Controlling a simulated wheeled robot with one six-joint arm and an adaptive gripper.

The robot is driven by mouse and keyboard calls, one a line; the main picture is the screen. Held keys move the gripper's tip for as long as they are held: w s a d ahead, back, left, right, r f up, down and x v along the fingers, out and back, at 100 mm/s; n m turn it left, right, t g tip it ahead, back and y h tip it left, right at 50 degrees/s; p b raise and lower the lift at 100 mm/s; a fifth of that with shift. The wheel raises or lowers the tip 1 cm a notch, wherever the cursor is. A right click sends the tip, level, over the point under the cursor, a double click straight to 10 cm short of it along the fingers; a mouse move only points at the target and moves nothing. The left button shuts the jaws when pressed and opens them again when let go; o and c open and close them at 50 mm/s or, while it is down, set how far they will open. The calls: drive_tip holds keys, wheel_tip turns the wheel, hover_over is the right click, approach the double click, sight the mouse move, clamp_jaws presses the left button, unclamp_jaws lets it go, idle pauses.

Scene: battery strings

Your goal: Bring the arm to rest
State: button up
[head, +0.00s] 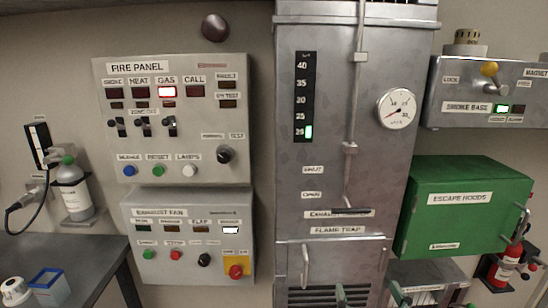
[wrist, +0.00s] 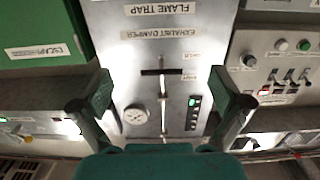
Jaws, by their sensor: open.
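My gripper (wrist: 160,104) is open, with nothing between its two green fingers in the wrist view. Its fingertips (head: 369,294) also show at the bottom edge of the head view, in front of the lower part of the grey metal cabinet (head: 335,190). The wrist view sees this cabinet upside down, with its exhaust damper slot and lever between the fingers. Whether the fingers touch the cabinet cannot be told. The rest of my arm is out of the head view.
The green escape hoods box (head: 462,222) and smoke base box (head: 450,90) are at right.

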drive_tip(key=s+f+g, duration=0.1)
drive_tip(key=s+f, duration=1.6)
drive_tip(key=f, duration=0.1)
drive_tip(key=s+f+g, duration=0.1)
drive_tip(key=s+f, duration=0.2)
drive_tip(key=s, duration=1.9)
drive_tip(key=shift+g, duration=0.3)
idle(0.5)
